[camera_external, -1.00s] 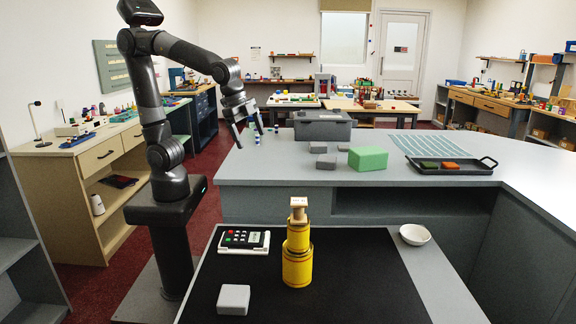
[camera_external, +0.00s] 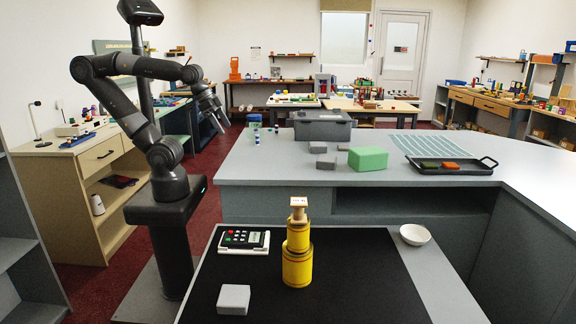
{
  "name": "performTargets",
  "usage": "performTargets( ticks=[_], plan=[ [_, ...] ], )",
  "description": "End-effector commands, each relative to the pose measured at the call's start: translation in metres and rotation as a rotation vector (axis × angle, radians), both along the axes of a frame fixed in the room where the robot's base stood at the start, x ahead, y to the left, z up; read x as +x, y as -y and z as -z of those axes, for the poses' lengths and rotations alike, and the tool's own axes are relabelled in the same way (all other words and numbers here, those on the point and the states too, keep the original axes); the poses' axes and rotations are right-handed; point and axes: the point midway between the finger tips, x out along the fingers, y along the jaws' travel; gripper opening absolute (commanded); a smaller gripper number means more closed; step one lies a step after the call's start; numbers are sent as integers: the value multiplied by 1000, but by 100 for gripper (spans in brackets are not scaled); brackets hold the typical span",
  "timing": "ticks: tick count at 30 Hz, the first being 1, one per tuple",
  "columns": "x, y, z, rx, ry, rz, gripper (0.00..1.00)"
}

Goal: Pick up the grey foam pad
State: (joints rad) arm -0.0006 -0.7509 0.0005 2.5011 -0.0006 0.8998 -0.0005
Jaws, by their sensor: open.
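Several grey blocks are in view, and I cannot tell which one is the grey foam pad. A light grey square pad (camera_external: 233,299) lies flat on the black mat at the front left. A darker grey block (camera_external: 326,162) lies on the grey counter, with a flat grey block (camera_external: 318,147) behind it and another small grey piece (camera_external: 344,146) to the right. My gripper (camera_external: 218,122) is open and empty, raised in the air left of the counter and well apart from all of these. Its fingers point down and slightly right.
A green block (camera_external: 368,158) sits right of the grey blocks. A black tray (camera_external: 480,169) holds a green and an orange piece. A dark grey case (camera_external: 322,125) stands behind. Yellow stacked cylinders (camera_external: 297,266), a keypad device (camera_external: 244,241) and a white bowl (camera_external: 415,235) are in front.

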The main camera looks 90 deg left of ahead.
Motion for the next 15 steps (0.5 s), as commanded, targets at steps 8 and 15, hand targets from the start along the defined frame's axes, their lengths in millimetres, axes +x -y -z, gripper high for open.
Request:
performTargets(
  ticks=[8,15],
  plan=[
    [0,0,0,1,0,2,93],
    [22,-5,-15,7,-31,-6,93]
  ],
)
